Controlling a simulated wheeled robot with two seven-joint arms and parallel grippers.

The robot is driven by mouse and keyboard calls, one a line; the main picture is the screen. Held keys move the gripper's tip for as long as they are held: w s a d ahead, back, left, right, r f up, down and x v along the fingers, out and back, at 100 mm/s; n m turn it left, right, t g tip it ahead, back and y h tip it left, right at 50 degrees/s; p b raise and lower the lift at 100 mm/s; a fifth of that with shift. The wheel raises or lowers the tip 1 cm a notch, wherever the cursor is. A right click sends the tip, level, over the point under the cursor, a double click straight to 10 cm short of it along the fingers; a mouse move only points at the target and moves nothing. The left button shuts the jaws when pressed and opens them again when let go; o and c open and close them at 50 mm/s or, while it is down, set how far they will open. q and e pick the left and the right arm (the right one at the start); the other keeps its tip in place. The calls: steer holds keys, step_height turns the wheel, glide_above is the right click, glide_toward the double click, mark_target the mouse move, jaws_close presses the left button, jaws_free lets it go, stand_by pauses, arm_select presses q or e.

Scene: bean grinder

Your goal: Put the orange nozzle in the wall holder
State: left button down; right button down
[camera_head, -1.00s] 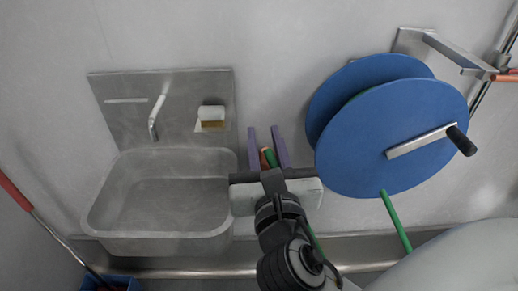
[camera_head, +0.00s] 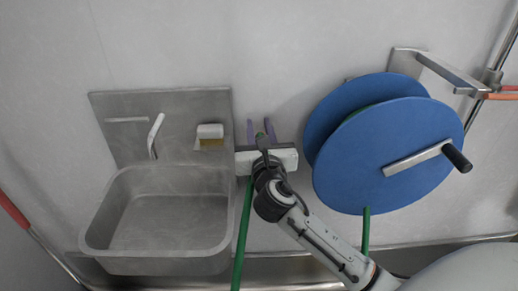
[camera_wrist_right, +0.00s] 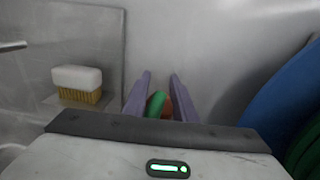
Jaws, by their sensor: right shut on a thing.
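My right gripper (camera_head: 261,125), with purple fingers, is in front of the wall between the sink and the blue reel. It is shut on the orange nozzle (camera_wrist_right: 170,107), of which only a small part shows between the fingers in the right wrist view. The end of the green hose (camera_wrist_right: 156,103) shows beside it there. In the head view the green hose (camera_head: 242,235) hangs down from the gripper, left of my arm. I cannot make out the wall holder in either view. My left gripper is not in view.
A steel sink (camera_head: 160,255) with a tap (camera_head: 155,135) stands left. A brush (camera_head: 209,137) sits on a ledge above it. The blue hose reel (camera_head: 385,165) with its crank (camera_head: 425,158) is close on the right. The wall above the gripper is bare.

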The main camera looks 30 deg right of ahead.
step_height(320, 180, down, 6)
steer(key=shift+r+b, duration=0.15)
steer(key=shift+b, duration=0.55)
steer(key=shift+w+d+f, duration=0.1)
steer(key=shift+w+f, duration=0.05)
steer(key=shift+f, duration=0.2)
steer(key=shift+f, duration=0.2)
steer(key=c, duration=1.5)
jaws_free()
steer(key=shift+o, duration=0.2)
